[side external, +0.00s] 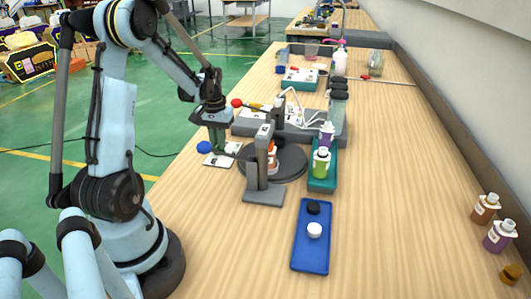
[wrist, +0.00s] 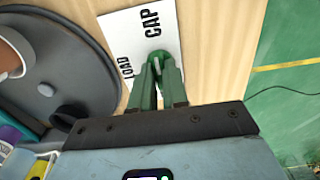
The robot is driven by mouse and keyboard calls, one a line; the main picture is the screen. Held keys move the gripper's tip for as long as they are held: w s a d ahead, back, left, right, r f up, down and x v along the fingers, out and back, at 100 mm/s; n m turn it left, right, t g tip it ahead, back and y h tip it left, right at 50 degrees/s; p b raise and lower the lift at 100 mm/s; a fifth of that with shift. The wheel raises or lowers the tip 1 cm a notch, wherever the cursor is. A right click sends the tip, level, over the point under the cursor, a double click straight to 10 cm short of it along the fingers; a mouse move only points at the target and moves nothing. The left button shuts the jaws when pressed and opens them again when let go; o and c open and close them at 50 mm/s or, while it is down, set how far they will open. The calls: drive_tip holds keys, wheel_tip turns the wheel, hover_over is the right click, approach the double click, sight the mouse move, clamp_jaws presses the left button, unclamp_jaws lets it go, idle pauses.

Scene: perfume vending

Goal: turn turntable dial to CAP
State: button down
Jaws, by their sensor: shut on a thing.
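A white label card (wrist: 137,28) printed with LOAD and CAP lies on the wooden table; it also shows in the side view (side external: 219,161). My gripper (wrist: 157,80) has green fingers, pointing down at the card between the two words. The gripper is shut on the dial (wrist: 155,58), a small green piece with a pale part at the fingertips. The fingers hide most of the dial, and its exact pointing direction is hard to tell. In the side view my gripper (side external: 218,143) is low over the card. The dark round turntable (side external: 285,163) is beside it, right of the card.
A grey press stand (side external: 263,180) stands at the turntable. A blue tray (side external: 299,256) holds a black and a white cap. A teal tray (side external: 324,184) holds green and purple bottles.

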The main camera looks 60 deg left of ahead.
drive_tip(key=c, duration=1.1)
unclamp_jaws()
drive_tip(key=shift+c, duration=0.2)
wheel_tip(320, 180, up, 12)
drive_tip(key=w+d+r+m+t+y, duration=0.1)
drive_tip(key=w+d+r+m+t, duration=0.15)
drive_tip(key=d, duration=0.45)
drive_tip(key=w+d+r+m+t+y, duration=0.1)
drive_tip(key=w+d+m+t, duration=0.1)
drive_tip(key=w+d+m, duration=0.3)
drive_tip(key=w+d+r+m+t+y, duration=0.1)
drive_tip(key=w+d+r+t, duration=0.15)
drive_tip(key=d, duration=0.55)
drive_tip(key=s+d+f+h, duration=0.3)
drive_tip(key=s+d+f, duration=0.3)
drive_tip(key=s+d, duration=0.2)
drive_tip(key=shift+s+d, duration=0.15)
drive_tip(key=shift+s, duration=0.9)
